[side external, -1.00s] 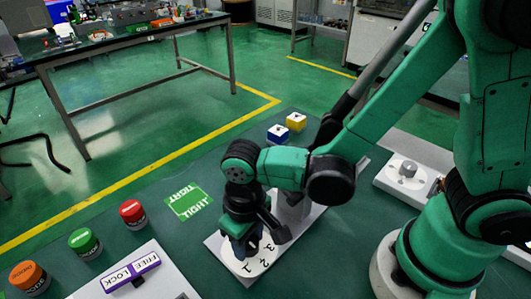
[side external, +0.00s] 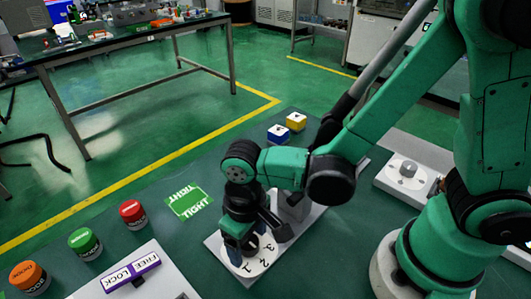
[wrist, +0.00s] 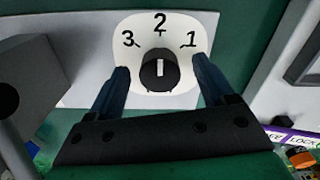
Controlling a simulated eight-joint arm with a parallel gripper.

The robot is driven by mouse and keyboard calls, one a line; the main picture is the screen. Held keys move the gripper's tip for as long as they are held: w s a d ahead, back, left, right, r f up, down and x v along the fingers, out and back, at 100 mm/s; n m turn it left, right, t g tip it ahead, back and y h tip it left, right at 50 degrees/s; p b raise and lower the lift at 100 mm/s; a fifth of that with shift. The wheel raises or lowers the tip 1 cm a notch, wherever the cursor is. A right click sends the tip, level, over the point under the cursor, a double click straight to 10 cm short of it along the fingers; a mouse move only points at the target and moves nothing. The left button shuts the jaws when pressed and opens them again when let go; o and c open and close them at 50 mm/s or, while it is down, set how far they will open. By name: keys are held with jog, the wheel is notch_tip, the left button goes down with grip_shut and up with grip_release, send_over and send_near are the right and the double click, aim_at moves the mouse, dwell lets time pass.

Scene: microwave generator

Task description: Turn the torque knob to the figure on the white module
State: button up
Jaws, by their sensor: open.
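The torque knob (wrist: 159,71) is black with a white pointer line, on a white dial plate (wrist: 185,90) marked 3, 2 and 1. In the wrist view the line is upright, toward the 2. My gripper (wrist: 161,75) is open, with one dark blue finger on each side of the knob and gaps between. In the side view my gripper (side external: 242,246) is low over the dial plate (side external: 262,259) and hides the knob. Two small blocks with marked white tops, one blue (side external: 279,133) and one yellow (side external: 296,121), sit behind; their marks are too small to read. I cannot identify a separate white module.
Red (side external: 132,213), green (side external: 84,243) and orange (side external: 29,277) buttons line the left. A purple FREE/LOCK slider (side external: 131,271) is at front left. Another knob panel (side external: 408,172) is at right.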

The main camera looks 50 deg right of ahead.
aim_at(250, 239)
jog(key=shift+r, duration=0.1)
jog(key=shift+r, duration=2.7)
jog(key=shift+d+r, duration=0.15)
jog(key=d+r+m+t, duration=0.1)
jog(key=d+r+t, duration=0.1)
jog(key=d, duration=0.2)
jog(key=w+d+r+t, duration=0.1)
jog(key=d+r+t, duration=0.1)
jog(key=d, duration=0.2)
jog(key=w+d+r+m+t, duration=0.1)
jog(key=d+r+t, duration=0.1)
jog(key=d, duration=0.3)
jog(key=shift+w+r+m, duration=0.2)
jog(key=shift+w+m, duration=0.05)
jog(key=shift+m, duration=0.05)
jog(key=shift+w+d+r+t, duration=0.1)
jog(key=shift+d+t, duration=0.3)
jog(key=shift+t, duration=0.2)
